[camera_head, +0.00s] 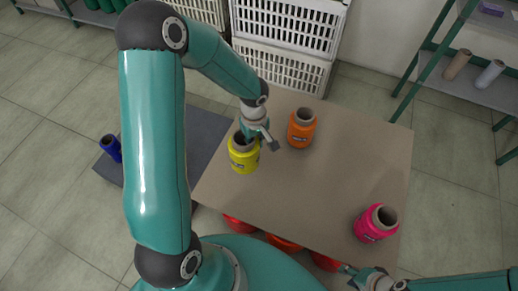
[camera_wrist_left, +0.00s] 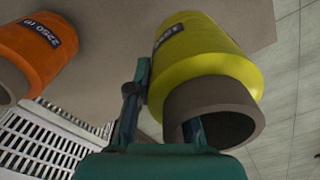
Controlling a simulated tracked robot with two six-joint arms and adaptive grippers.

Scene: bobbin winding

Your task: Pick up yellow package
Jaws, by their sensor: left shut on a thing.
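The yellow package (camera_head: 243,158) is a spool with a brown-grey core tube and a dark label. It stands upright near the left edge of the brown table (camera_head: 340,165) in the head view. My left gripper (camera_head: 260,137) is at its top. In the left wrist view, the yellow package (camera_wrist_left: 202,62) is large, with its core tube (camera_wrist_left: 235,108) facing the camera. There my left gripper (camera_wrist_left: 165,98) is shut on it, one finger inside the tube and one along the outside. My right gripper (camera_head: 349,275) is at the table's front edge; its finger opening is unclear.
An orange package (camera_head: 301,131) stands just right of the yellow one; a pink package (camera_head: 373,226) is at the front right. A blue spool (camera_head: 111,148) is on the dark surface at left. White crates (camera_head: 280,68) stand behind. The table's middle is clear.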

